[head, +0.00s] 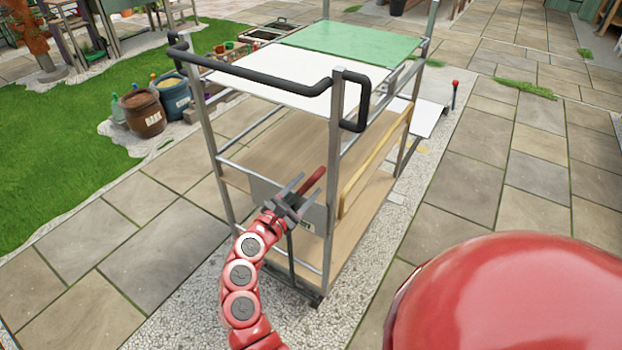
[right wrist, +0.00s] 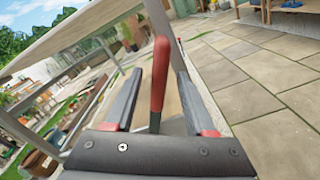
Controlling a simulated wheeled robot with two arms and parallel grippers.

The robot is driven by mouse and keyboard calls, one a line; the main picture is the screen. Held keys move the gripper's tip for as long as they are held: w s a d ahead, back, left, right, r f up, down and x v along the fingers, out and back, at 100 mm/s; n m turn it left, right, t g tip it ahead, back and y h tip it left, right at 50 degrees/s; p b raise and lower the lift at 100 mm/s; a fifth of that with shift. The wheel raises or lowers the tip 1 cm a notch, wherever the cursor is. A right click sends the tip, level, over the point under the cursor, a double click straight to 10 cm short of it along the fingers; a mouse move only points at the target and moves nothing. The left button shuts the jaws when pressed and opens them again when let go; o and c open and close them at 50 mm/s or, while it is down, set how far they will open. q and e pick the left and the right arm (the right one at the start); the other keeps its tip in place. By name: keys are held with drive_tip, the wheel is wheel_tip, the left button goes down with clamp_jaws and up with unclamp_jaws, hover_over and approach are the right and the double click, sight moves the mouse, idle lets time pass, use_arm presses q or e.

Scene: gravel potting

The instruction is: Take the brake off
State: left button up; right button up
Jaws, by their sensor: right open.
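The brake lever has a red grip (head: 314,180) and stands at the near end of the metal cart (head: 335,150), tilted up to the right in the head view. A thin dark rod below it runs down toward the cart's foot. My right gripper (head: 302,187) is at the lever, open. In the right wrist view the red grip (right wrist: 160,75) rises between the two spread fingers, with a gap visible on each side. The lever's lower shaft is partly hidden by the gripper body. My left gripper is not in view.
The cart has a black push handle (head: 255,78), a white and green top (head: 345,42) and wooden shelves (head: 350,228). Another red-tipped lever (head: 455,92) stands beyond the cart. Paving at right (head: 490,200) is clear.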

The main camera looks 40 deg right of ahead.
drive_tip(key=shift+x, duration=1.45)
clamp_jaws()
idle(0.3)
